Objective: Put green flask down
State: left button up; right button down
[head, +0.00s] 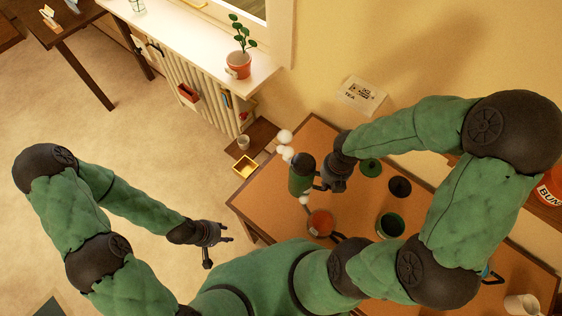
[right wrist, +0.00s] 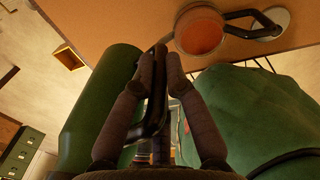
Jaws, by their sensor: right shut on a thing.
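The green flask (head: 301,176) is a tall dark-green cylinder with a black side handle. It is held near the left part of the orange-brown desk (head: 270,200). My right gripper (head: 318,186) is on its right side. In the right wrist view the flask (right wrist: 100,110) stands left of the fingers, and my right gripper (right wrist: 165,75) is shut on its black handle. I cannot tell whether the flask's base touches the desk. My left gripper (head: 218,245) is open and empty, away from the desk over the floor.
On the desk are an orange-red round thing (head: 320,223), a dark-green pot (head: 391,225), a black disc (head: 400,187) and a green disc (head: 370,167). White balls (head: 285,137) lie by the far left edge. A white mug (head: 521,304) is at lower right.

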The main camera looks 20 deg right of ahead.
jog(key=shift+w+f, duration=0.1)
jog(key=shift+w, duration=0.2)
jog(key=w+d+f+b, duration=0.2)
jog(key=w+f+b, duration=0.2)
jog(key=w+f, duration=0.8)
jog(key=shift+w+d+f, duration=0.25)
jog(key=shift+w+f, duration=0.1)
jog(key=shift+w, duration=0.3)
jog(key=shift+f, duration=0.15)
jog(key=c, duration=1.3)
grip_release()
jog(key=shift+s, duration=0.1)
jog(key=shift+o, duration=0.2)
